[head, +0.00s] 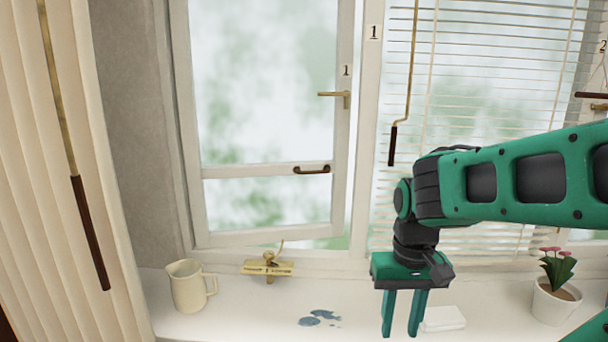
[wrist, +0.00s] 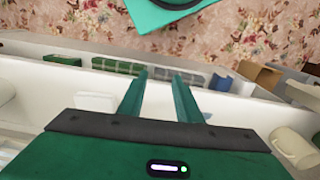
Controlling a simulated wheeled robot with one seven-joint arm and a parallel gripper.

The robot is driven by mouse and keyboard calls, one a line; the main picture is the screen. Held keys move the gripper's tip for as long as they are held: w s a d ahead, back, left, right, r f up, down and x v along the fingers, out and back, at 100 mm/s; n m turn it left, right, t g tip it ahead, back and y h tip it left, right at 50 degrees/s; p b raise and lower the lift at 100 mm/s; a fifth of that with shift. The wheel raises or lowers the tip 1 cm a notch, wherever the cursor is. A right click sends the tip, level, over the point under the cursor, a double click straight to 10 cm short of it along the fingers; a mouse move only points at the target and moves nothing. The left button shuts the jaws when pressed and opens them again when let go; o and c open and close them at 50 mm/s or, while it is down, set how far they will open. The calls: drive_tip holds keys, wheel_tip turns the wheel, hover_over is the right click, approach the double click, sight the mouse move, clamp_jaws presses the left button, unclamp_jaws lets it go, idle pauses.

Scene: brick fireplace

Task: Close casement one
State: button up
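Casement one (head: 338,200), a white-framed glazed sash marked 1, stands ajar. A gap shows between its right and lower edges and the window frame (head: 367,130). A brass lever handle (head: 337,95) is on its right stile and a dark pull handle (head: 311,169) on its lower rail. A brass fitting (head: 267,268) sits at the sill below it. My gripper (head: 402,335) points down over the sill, right of the casement and apart from it. Its fingers are spread with nothing between them, as the wrist view also shows (wrist: 160,75).
On the sill (head: 230,326) are a cream jug (head: 187,288), a blue puddle (head: 318,318), a white block (head: 444,319) and a potted plant (head: 551,302). Blinds (head: 480,80) with a hanging crank (head: 393,145) are at right; a curtain (head: 40,200) is at left.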

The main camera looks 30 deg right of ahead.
drive_tip(key=shift+w+d, duration=0.1)
drive_tip(key=shift+w, duration=0.05)
drive_tip(key=o, duration=0.9)
drive_tip(key=shift+s+d+r, duration=0.15)
drive_tip(key=shift+s+r, duration=0.05)
drive_tip(key=shift+s, duration=0.1)
drive_tip(key=shift+c, duration=0.2)
drive_tip(key=o, duration=0.5)
drive_tip(key=shift+w+d+t+h, duration=0.4)
drive_tip(key=shift+w+d, duration=0.1)
drive_tip(key=shift+w, duration=0.15)
drive_tip(key=o, duration=0.4)
drive_tip(key=shift+t+h, duration=0.8)
drive_tip(key=shift+t, duration=0.1)
drive_tip(key=w+d, duration=0.1)
drive_tip(key=w, duration=0.1)
drive_tip(key=w+d, duration=0.1)
drive_tip(key=w, duration=0.1)
drive_tip(key=w+d, duration=0.1)
drive_tip(key=shift+w+f, duration=0.25)
drive_tip(key=shift+w, duration=0.15)
drive_tip(key=n+t+h, duration=0.2)
drive_tip(key=t+h, duration=0.2)
drive_tip(key=t, duration=1.1)
approach(314, 173)
drive_tip(key=x, duration=0.9)
drive_tip(key=shift+s, duration=0.1)
